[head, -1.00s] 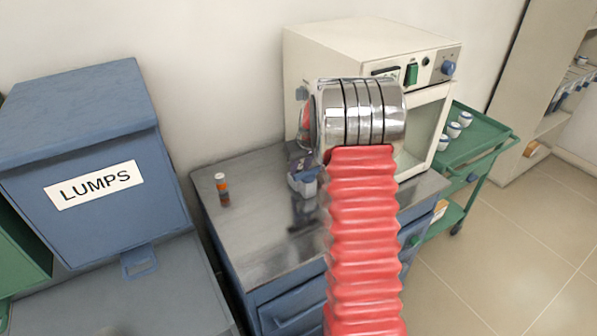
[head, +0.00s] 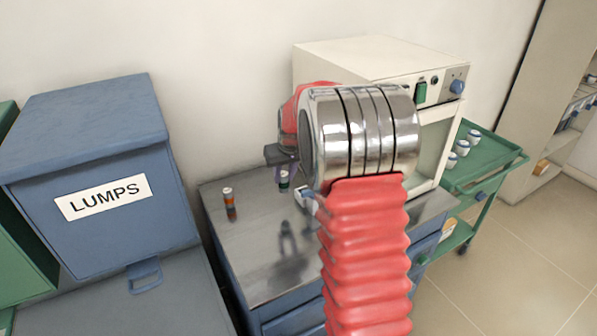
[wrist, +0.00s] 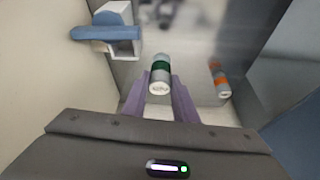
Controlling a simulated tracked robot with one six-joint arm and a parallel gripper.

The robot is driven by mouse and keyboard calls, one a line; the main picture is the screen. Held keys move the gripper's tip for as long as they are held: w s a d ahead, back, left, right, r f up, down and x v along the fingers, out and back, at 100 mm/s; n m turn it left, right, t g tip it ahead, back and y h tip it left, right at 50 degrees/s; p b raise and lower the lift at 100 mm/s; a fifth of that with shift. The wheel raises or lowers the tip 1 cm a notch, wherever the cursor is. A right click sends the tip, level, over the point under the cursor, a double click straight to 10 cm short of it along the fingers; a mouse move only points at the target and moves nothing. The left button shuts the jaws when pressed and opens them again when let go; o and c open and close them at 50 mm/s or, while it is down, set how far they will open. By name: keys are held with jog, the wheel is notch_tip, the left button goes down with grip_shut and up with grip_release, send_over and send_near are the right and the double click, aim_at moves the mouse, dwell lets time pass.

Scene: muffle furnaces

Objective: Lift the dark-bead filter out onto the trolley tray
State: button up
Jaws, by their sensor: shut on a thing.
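The dark-bead filter (wrist: 160,77) is a small clear cylinder with a dark green band and a pale end. My gripper (wrist: 160,95) is shut on it, with a purple finger on each side in the wrist view. In the head view my gripper (head: 284,165) is left of my silver wrist, with the filter (head: 284,181) hanging below it above the bench. The trolley tray (head: 478,182) is the green top of the trolley at the right, beyond the white furnace. My arm hides part of the bench and furnace.
An orange-banded cylinder (head: 230,205) stands on the grey bench (head: 245,255). A white and blue fitting (wrist: 112,32) is left of the filter in the wrist view. Several white jars (head: 462,148) stand on the tray. The white furnace (head: 385,58) is open. A blue LUMPS bin (head: 105,150) is left.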

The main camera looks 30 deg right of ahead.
jog(key=a, duration=1.1)
jog(key=shift+w+a, duration=0.3)
jog(key=shift+w, duration=0.05)
